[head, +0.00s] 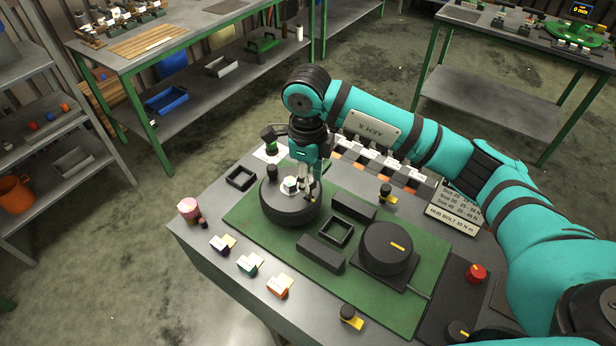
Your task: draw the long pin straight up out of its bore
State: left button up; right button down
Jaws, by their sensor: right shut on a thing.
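My right gripper (307,188) points straight down over the round black disperser body (290,212) on the green mat. Its fingers are closed on the long pin at the body's right side. The pin is thin and mostly hidden by the fingers; how far it sits in its bore cannot be told. A pale hub part (289,186) with a greenish top stands at the middle of the body, just left of the fingers. A dark knob (272,172) stands on the body's back left. My left gripper is out of view.
On the green mat (252,222) are dark blocks (320,252), a square frame (335,231) and a large black dial (387,247). Small coloured parts (248,264) line the front left edge. A row of bins (375,160) and a torque sign (454,208) stand behind.

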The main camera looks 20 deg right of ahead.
jog(key=shift+r+p, duration=1.1)
jog(key=shift+r, duration=1.5)
